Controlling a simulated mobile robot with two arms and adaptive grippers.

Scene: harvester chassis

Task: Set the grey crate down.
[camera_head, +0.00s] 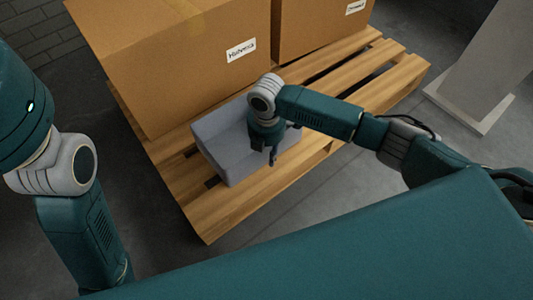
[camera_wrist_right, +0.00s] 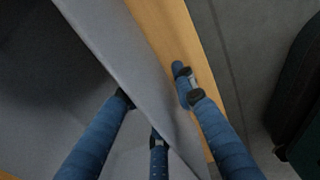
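The grey crate (camera_head: 226,151) sits on the wooden pallet (camera_head: 226,205), in front of the left cardboard box, and looks level. My right gripper (camera_head: 284,143) is over the crate's right part, fingers pointing down. In the right wrist view, the crate's wall (camera_wrist_right: 120,50) runs between the spread fingers of my right gripper (camera_wrist_right: 155,88). Two fingers are on the inner side and one is on the outer side, above the wood. The fingers look open around the wall, not closed on it. My left arm is at the left edge; its gripper is not visible.
Two large cardboard boxes (camera_head: 178,72) (camera_head: 318,28) stand on the pallet behind the crate. Bare slats lie to the right of the crate. A grey post with a base plate (camera_head: 464,104) stands at the right. Open floor lies in front of the pallet.

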